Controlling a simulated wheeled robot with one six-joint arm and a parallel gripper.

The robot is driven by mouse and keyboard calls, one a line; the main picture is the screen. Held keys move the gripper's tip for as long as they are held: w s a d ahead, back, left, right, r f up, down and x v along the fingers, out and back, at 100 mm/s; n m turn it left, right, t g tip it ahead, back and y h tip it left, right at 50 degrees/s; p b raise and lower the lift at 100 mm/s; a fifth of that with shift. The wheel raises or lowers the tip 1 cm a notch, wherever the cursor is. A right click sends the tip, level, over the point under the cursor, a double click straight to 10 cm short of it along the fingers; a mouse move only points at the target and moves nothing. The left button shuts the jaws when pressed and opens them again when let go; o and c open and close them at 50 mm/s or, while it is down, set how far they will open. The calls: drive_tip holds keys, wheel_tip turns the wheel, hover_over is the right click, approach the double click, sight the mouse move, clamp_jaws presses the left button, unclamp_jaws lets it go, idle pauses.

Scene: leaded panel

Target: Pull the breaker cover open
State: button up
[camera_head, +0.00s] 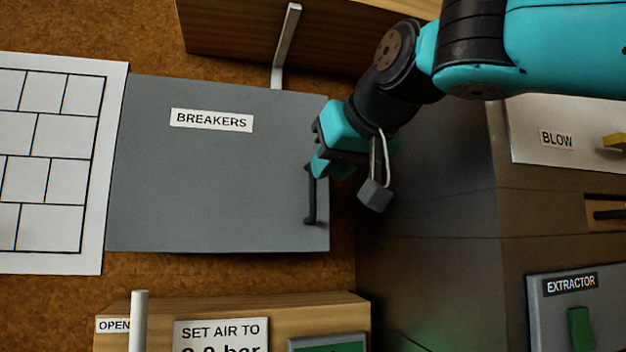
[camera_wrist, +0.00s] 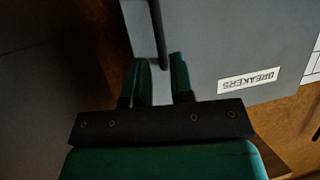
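The breaker cover (camera_head: 200,190) is a flat grey panel labelled BREAKERS on the brown wall, and it looks closed. Its dark upright bar handle (camera_head: 310,200) is near the right edge. My gripper (camera_head: 316,174) is at the upper end of this handle and hides that end. In the wrist view, the handle (camera_wrist: 157,30) runs down between the two green fingertips of my gripper (camera_wrist: 161,68). The fingers stand apart, with a gap visible beside the handle. The cover (camera_wrist: 215,45) fills the upper right there.
A wooden box (camera_head: 230,305) with a pale upright rod (camera_head: 139,320) juts out below the cover. A wooden shelf with a metal bracket (camera_head: 286,45) is above. A dark cabinet (camera_head: 430,240) stands close on the right. A white tile chart (camera_head: 50,160) hangs left.

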sight(315, 185)
drive_tip(key=p+x, duration=0.1)
drive_tip(key=x, duration=0.5)
drive_tip(key=shift+a+f+p, duration=0.1)
drive_tip(key=shift+p, duration=0.3)
drive_tip(key=shift+c, duration=0.5)
clamp_jaws()
